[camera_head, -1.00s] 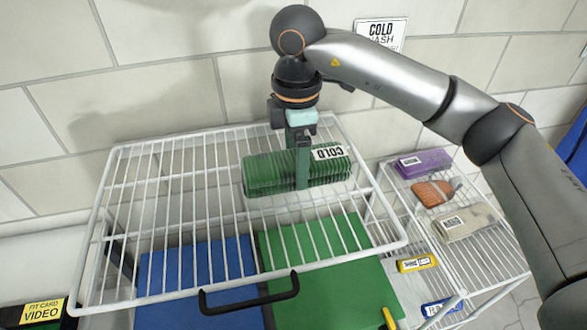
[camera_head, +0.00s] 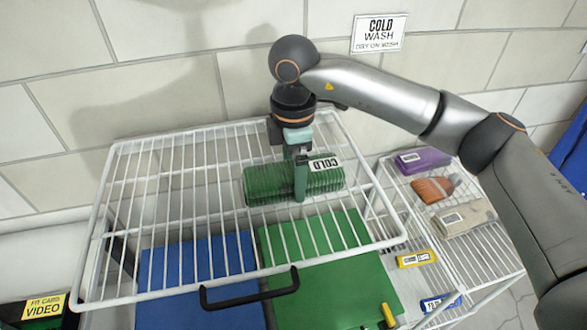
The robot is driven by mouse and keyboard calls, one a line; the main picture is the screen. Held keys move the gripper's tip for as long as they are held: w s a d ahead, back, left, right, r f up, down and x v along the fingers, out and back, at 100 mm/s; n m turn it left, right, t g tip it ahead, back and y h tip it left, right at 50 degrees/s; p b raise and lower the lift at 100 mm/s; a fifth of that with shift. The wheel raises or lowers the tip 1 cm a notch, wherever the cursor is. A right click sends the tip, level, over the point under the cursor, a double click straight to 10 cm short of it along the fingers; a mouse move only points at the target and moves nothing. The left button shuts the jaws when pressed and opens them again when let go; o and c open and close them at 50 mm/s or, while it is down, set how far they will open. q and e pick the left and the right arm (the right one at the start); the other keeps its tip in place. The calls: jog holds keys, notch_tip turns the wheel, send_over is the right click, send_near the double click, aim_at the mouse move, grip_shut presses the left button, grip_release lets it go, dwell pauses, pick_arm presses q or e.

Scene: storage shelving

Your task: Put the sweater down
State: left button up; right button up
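The green folded sweater (camera_head: 265,186) with a white "COLD" label is at the right half of the white wire rack (camera_head: 140,144). My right gripper (camera_head: 301,180) comes down over it from above. One finger lies across the sweater's front face; the other is hidden behind it. The gripper looks shut on the sweater, which sits tilted a little, its right end higher in the picture. I cannot tell whether its underside touches the wires. My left gripper is not in view.
Under the rack lie a blue panel (camera_head: 190,265) and a green panel (camera_head: 335,285). A lower rack at right holds purple (camera_head: 422,160), brown (camera_head: 434,190) and beige (camera_head: 462,218) folded items. The rack's left half is clear.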

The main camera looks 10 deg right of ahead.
aim_at(293, 170)
jog(key=shift+r, duration=0.15)
notch_tip(293, 170, up, 12)
jog(key=shift+b, duration=0.3)
